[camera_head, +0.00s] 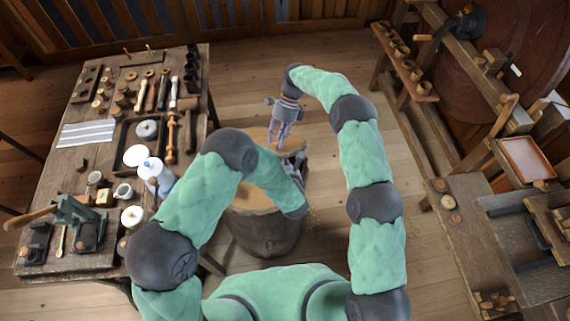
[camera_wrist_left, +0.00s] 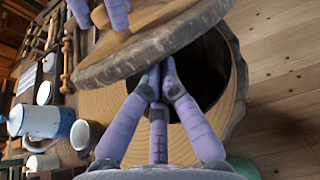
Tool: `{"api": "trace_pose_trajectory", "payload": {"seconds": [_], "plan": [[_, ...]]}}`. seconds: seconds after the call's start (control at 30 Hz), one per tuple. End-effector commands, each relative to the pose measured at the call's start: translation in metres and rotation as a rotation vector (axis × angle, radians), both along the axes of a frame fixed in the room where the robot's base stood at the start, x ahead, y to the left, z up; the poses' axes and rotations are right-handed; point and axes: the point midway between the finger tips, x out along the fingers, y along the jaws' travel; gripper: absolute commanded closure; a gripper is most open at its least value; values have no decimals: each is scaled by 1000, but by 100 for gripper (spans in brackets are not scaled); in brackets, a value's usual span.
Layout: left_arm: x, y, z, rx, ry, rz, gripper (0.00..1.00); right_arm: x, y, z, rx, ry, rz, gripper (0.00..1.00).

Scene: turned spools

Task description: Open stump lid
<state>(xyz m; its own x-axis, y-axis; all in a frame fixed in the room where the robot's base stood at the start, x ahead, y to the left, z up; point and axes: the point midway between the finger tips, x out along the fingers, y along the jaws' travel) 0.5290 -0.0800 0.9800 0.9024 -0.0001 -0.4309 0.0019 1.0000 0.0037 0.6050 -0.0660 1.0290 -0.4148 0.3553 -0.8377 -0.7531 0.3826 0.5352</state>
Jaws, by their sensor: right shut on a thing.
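The stump (camera_head: 265,236) is a round wooden block with bark sides and a pale cut top. Its lid (camera_head: 257,134) is a tan disc with a dark bark rim; in the left wrist view the lid (camera_wrist_left: 170,42) is raised and tilted at the top. Below it the stump's dark hollow (camera_wrist_left: 210,65) is partly uncovered. My right gripper (camera_head: 279,143) comes from above and is shut on the lid, at its upper face. My left gripper (camera_wrist_left: 160,72) has its fingertips together under the lid's near edge, at the hollow; my left forearm mostly hides it in the head view.
A workbench (camera_head: 80,165) crowded with tools, spools and cups stands left, with a blue-white jug (camera_head: 156,177) near its right edge. Wooden machinery and a bench (camera_head: 470,235) stand right. The plank floor (camera_head: 235,80) behind the stump is free.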

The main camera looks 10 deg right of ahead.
Motion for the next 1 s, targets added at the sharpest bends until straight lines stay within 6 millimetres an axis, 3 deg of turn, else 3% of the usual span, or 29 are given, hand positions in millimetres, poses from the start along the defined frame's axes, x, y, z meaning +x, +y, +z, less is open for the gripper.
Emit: {"api": "trace_pose_trajectory", "payload": {"seconds": [0.27, 0.3, 0.37, 0.77, 1.0], "plan": [[4, -1, 5, -5, -11, 3, 100, -2, 2, -4, 1, 4, 1, 100], [4, -1, 5, -5, -11, 3, 100, -2, 2, -4, 1, 4, 1, 56], [4, -1, 5, -5, -11, 3, 100, -2, 2, -4, 1, 4, 2, 44], [3, -1, 4, -4, -8, 3, 100, 1, 0, 0, 0, 1, 1, 44], [3, -1, 4, -3, -7, 3, 100, 15, -12, 27, 0, -1, -1, 44]]}}
